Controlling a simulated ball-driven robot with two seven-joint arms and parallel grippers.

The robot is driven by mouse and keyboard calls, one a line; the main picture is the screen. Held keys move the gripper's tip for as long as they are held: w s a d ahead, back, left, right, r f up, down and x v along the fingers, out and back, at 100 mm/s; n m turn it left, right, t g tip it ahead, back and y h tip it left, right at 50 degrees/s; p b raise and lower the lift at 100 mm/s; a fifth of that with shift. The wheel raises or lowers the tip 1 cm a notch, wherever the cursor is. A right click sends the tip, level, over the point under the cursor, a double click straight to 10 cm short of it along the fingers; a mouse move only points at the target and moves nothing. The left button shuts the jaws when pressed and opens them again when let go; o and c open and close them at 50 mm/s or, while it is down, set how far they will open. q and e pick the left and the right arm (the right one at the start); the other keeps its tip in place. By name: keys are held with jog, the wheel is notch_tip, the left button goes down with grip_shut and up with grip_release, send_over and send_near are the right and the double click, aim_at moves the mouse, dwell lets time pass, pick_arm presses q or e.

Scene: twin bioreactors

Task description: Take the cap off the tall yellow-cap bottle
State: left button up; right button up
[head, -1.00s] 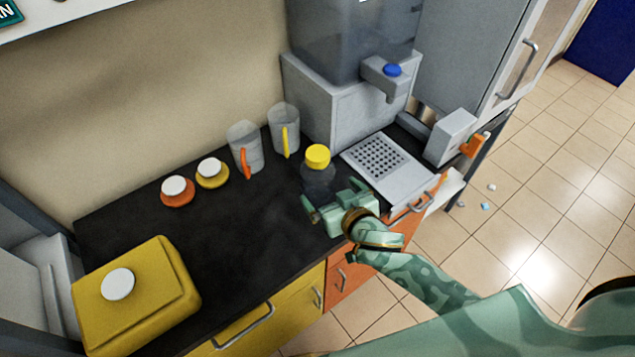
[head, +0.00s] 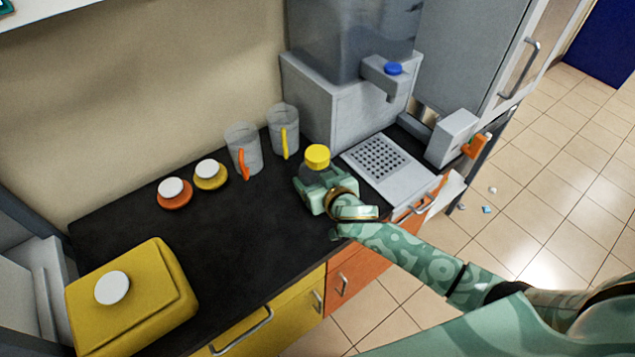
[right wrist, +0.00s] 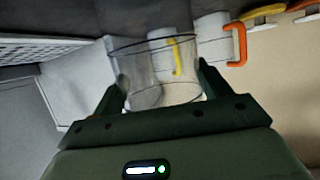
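The tall bottle has a yellow cap (head: 317,156) on top and a dark grey see-through body (head: 314,172). It stands upright on the black counter, in front of the dispenser. My right gripper (head: 318,187) is at the bottle's body, below the cap, and hides its lower part. In the right wrist view its fingers (right wrist: 160,88) are spread, one on each side of the clear bottle body (right wrist: 150,62). I cannot tell whether they touch it. The cap is not visible in that view. My left gripper is not in view.
Two clear jugs, one with an orange handle (head: 244,163) and one with a yellow handle (head: 284,140), stand behind the bottle. Orange (head: 174,200) and yellow (head: 211,181) white-topped pieces lie left. A yellow box (head: 150,300) sits front left. A perforated tray (head: 400,185) is right. The middle counter is clear.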

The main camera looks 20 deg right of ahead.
aim_at(320, 165)
jog(key=c, duration=0.5)
jog(key=shift+r, duration=0.2)
notch_tip(320, 165, up, 4)
jog(key=shift+s+f+p, duration=0.1)
jog(key=shift+f+p, duration=0.15)
jog(key=shift+p, duration=0.65)
jog(key=s+r+p, duration=0.1)
jog(key=r, duration=0.1)
jog(key=s+r+p, duration=0.1)
jog(key=s+r, duration=0.1)
jog(key=shift+s+r, duration=0.15)
jog(key=shift+s, duration=0.15)
jog(key=v, duration=0.3)
jog(key=p+v, duration=0.1)
jog(key=v, duration=0.3)
jog(key=a+v, duration=0.1)
jog(key=v, duration=0.3)
jog(key=shift+s+r, duration=0.1)
jog(key=shift+r, duration=0.15)
